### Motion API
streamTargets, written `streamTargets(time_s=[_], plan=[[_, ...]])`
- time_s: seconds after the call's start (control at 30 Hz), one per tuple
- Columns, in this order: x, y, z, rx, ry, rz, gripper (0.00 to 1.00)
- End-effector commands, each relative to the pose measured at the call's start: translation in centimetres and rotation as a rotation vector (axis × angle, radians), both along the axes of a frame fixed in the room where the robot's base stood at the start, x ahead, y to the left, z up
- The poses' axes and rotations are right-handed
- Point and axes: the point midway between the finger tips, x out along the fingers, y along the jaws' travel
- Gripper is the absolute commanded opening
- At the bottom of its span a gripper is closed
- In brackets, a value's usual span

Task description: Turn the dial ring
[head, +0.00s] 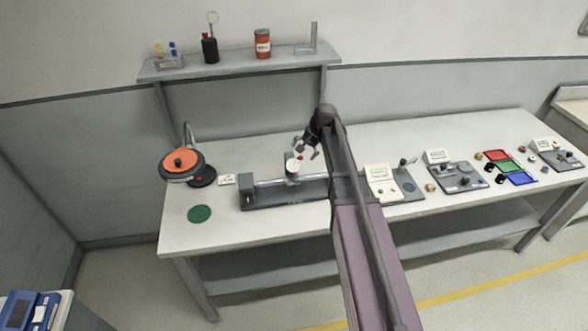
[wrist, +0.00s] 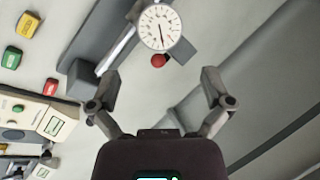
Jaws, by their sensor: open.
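A round dial gauge (wrist: 160,27) with a white face, dark needle and thin ring rim shows at the top middle of the wrist view. A red knob (wrist: 158,60) sits just below its rim there. The dial (head: 292,165) also shows in the head view, mounted over a metal rod on a dark grey track base (head: 262,196). My gripper (wrist: 160,77) is open and empty, its fingers spread to either side below the dial and apart from it. In the head view my gripper (head: 306,150) is close above the dial. My arm hides the track's right end.
An orange disc (head: 181,163) on a stand and a green round mat (head: 200,213) lie left of the track. A panel with a white sheet (head: 381,183), more devices and coloured trays (head: 508,165) stand to the right. A shelf (head: 240,62) is behind. The front table strip is clear.

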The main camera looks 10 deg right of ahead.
Motion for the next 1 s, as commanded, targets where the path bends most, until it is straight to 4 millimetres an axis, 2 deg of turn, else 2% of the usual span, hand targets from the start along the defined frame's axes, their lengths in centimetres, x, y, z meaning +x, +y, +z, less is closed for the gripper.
streamTargets(time_s=[0.03, 0.6, 1.0], plan=[[0.2, 0.2, -0.8, 0.0, 0.0, 0.001, 1.0], [1.4, 1.6, -5.2, 0.0, 0.0, -0.001, 1.0], [2.1, 2.4, -7.6, 0.0, 0.0, -0.001, 1.0]])
